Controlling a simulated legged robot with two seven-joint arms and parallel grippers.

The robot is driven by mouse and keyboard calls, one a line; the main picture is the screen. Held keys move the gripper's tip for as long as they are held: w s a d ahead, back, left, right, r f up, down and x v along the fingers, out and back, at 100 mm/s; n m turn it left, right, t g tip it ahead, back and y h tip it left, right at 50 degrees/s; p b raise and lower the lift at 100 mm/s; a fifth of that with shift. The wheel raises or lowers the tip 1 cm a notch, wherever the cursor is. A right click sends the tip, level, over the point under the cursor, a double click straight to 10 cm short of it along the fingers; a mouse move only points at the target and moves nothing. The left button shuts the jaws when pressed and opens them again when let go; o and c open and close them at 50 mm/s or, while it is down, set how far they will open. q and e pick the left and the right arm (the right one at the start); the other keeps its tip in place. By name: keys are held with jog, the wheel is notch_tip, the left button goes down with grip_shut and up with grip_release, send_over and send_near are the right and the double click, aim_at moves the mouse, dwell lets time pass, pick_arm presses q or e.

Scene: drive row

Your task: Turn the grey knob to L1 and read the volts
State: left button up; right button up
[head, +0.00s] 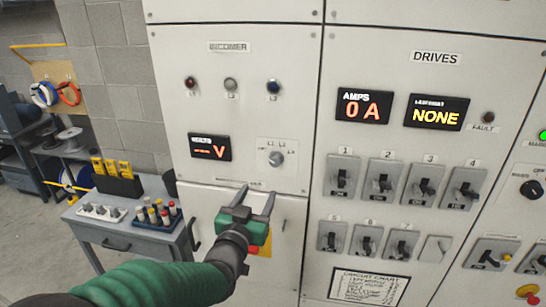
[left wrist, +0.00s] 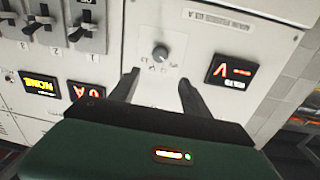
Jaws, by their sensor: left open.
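The grey knob (head: 276,159) sits on a white plate with small position labels, under the INCOMER sign. The knob's exact pointing is too small to tell. The volts display (head: 210,148) to its left shows dashes and a V, with no clear number. My left gripper (head: 258,190) is open and empty, just below the knob in the head view, with its fingers pointing up toward the panel. In the left wrist view the knob (left wrist: 161,53) lies beyond the gap between the two fingertips, apart from them; the volts display (left wrist: 234,72) is to the right. My right gripper is not in view.
Three lamps, including the blue one (head: 273,86), sit above the knob. The DRIVES panel (head: 437,57) at right has an amps display (head: 364,107) reading 0 A and rows of switches. A grey cart (head: 130,232) with small parts stands at left.

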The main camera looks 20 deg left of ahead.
aim_at(274, 164)
pick_arm(q)
jog(key=w+p, duration=0.1)
jog(key=w, duration=0.3)
jog(key=w+p, duration=0.2)
jog(key=w, duration=0.3)
jog(key=w+a+p, duration=0.1)
jog(key=w+p, duration=0.1)
jog(key=w, duration=0.3)
jog(key=shift+w, duration=0.15)
jog(key=shift+w+f, duration=0.2)
jog(key=shift+w, duration=0.45)
jog(key=shift+c, duration=0.4)
grip_shut()
